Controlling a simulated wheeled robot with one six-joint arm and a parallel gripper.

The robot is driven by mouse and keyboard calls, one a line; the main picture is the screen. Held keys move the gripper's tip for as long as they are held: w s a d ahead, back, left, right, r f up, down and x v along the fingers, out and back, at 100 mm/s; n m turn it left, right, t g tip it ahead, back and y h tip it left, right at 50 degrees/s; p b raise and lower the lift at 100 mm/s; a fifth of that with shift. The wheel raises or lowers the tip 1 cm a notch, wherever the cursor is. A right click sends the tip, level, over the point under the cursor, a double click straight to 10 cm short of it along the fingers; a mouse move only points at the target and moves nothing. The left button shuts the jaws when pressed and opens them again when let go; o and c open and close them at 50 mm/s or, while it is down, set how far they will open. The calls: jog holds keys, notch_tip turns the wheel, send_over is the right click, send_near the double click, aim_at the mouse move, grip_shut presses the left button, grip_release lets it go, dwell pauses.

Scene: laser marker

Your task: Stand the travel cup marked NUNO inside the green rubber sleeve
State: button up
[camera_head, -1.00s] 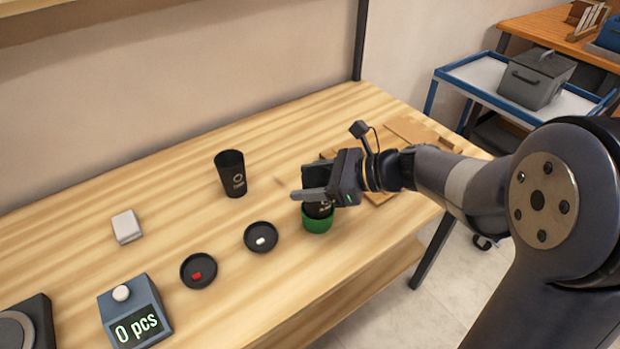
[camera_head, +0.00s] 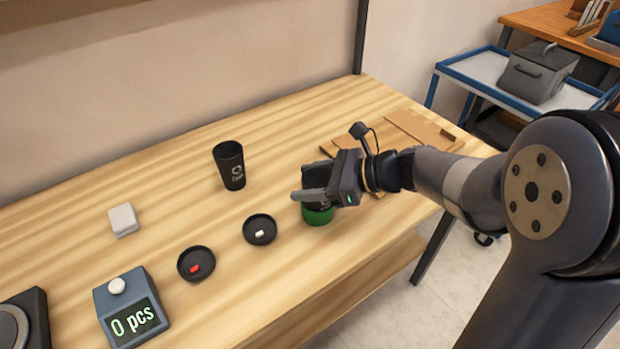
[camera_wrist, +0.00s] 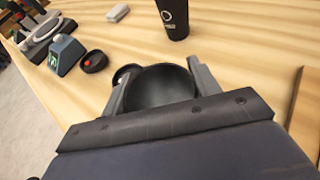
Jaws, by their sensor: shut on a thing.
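My gripper (camera_head: 314,188) is shut on a black travel cup (camera_wrist: 160,88). The wrist view looks into the cup's open mouth between the two fingers. In the head view the held cup is mostly hidden by my gripper. The green rubber sleeve (camera_head: 318,215) stands on the table directly below my gripper, around the cup's lower end as far as I can see. How deep the cup sits is hidden. A second black cup (camera_head: 229,166) stands upright to the left, with a pale round logo and small lettering I cannot read; it also shows in the wrist view (camera_wrist: 173,18).
Two round black lids or dishes, one with a red piece (camera_head: 196,264) and one with a white piece (camera_head: 260,229), lie left of the sleeve. A scale reading 0 pcs (camera_head: 133,307) and a white block (camera_head: 123,220) are further left. Flat cardboard (camera_head: 420,130) lies behind my gripper.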

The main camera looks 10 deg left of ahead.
jog(key=shift+f, duration=0.4)
jog(key=o, duration=0.7)
jog(key=shift+o, duration=0.7)
jog(key=shift+o, duration=1.4)
notch_tip(320, 180, up, 8)
jog(key=p, duration=0.7)
jog(key=shift+f, duration=0.1)
